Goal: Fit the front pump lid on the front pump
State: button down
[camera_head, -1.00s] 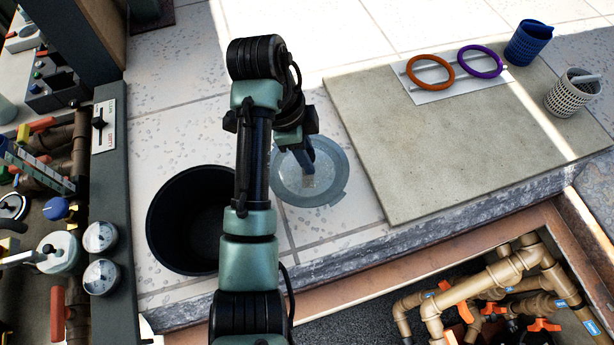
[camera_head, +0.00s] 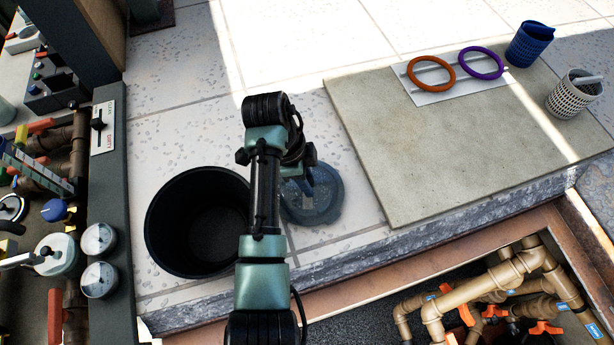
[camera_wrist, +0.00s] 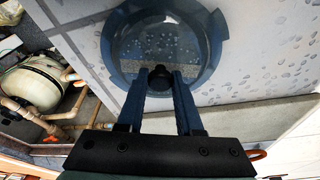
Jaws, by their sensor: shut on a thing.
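The lid (camera_head: 326,205) is a round, translucent blue-grey disc with small rim tabs, seen over the pale tiles right of a black bucket. My gripper (camera_head: 306,182) is over the lid, its fingers pointing down. In the wrist view, my blue fingers (camera_wrist: 160,82) are shut on the dark knob at the middle of the lid (camera_wrist: 206,38). Whether the lid touches the tiles or hangs above them I cannot tell. I cannot identify the front pump with certainty; a cream rounded vessel (camera_wrist: 30,92) shows at left in the wrist view.
The black bucket (camera_head: 165,222) stands close left of my arm. A pit with tan pipes (camera_head: 470,293) and orange valve handles lies beyond the tile edge. A grey slab (camera_head: 440,160) at right bears orange and purple rings (camera_head: 482,62) and two baskets, mostly bare otherwise.

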jog(key=c, duration=0.6)
grip_release()
jog(key=shift+o, duration=0.2)
jog(key=p+v, duration=0.2)
jog(key=v, duration=1)
jog(key=shift+r+p, duration=0.15)
jog(key=shift+p, duration=0.15)
jog(key=w+d+r+n+t, duration=0.4)
jog(key=w+r+t, duration=0.3)
jog(key=w+r, duration=0.25)
notch_tip(320, 180, up, 33)
jog(key=n+t, duration=0.8)
jog(key=t, duration=0.5)
send_over(293, 187)
jog(key=w+d, duration=0.6)
jog(key=s+a+r+n+t+y, duration=0.2)
jog(key=s+r+n+t, duration=0.4)
jog(key=s+r, duration=0.7)
jog(key=shift+s+a+t+y, duration=0.2)
jog(key=shift+a+t+y, duration=0.1)
jog(key=shift+t, duration=0.4)
